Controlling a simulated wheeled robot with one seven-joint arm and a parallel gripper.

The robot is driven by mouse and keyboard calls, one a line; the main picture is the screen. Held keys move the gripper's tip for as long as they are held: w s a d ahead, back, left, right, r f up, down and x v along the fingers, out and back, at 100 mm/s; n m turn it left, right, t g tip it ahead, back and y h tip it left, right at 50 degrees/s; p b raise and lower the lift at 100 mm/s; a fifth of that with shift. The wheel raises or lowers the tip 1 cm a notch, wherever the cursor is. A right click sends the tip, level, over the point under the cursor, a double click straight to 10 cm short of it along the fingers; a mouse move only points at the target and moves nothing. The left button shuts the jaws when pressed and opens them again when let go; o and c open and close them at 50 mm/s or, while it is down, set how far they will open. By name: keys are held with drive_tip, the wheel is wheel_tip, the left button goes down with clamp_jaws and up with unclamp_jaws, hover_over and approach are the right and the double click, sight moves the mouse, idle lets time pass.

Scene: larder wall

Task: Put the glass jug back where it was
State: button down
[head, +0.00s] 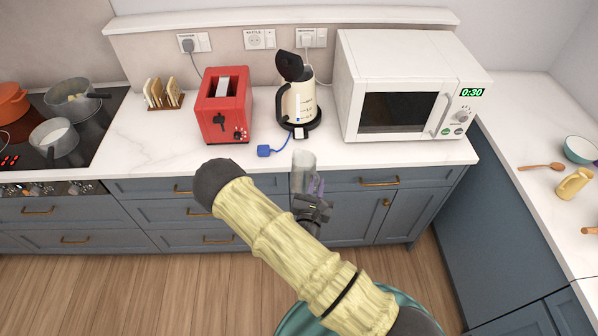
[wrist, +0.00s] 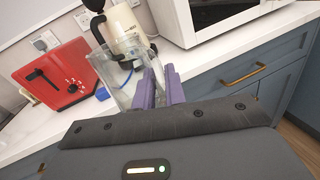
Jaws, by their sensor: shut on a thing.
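The glass jug (head: 302,160) is clear and shows in front of the counter's front edge in the head view. My gripper (head: 316,187) is shut on it, with the jug on the far side of the fingers. In the wrist view the jug (wrist: 118,84) stands beyond and left of the purple fingers (wrist: 161,90), which close on one side of it, seemingly at its handle. The jug looks close to upright and I see nothing in it. My gripper's body hides its lower part in the wrist view.
A cream kettle (head: 298,103) with a raised dark lid stands behind the jug, between a red toaster (head: 223,106) and a white microwave (head: 400,85). A blue tag (head: 264,151) lies on the counter (head: 350,156) near its front edge. Toast rack and hob are left.

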drive_tip(key=s+d+f+n+y+b, duration=0.1)
drive_tip(key=s+d+f+n+y, duration=0.1)
drive_tip(key=d+f, duration=0.5)
drive_tip(key=s+f+y, duration=0.1)
drive_tip(key=y, duration=0.1)
drive_tip(key=shift+d+f+n+t+y, duration=0.15)
drive_tip(key=shift+f+n+t+y, duration=0.15)
drive_tip(key=shift+n, duration=0.1)
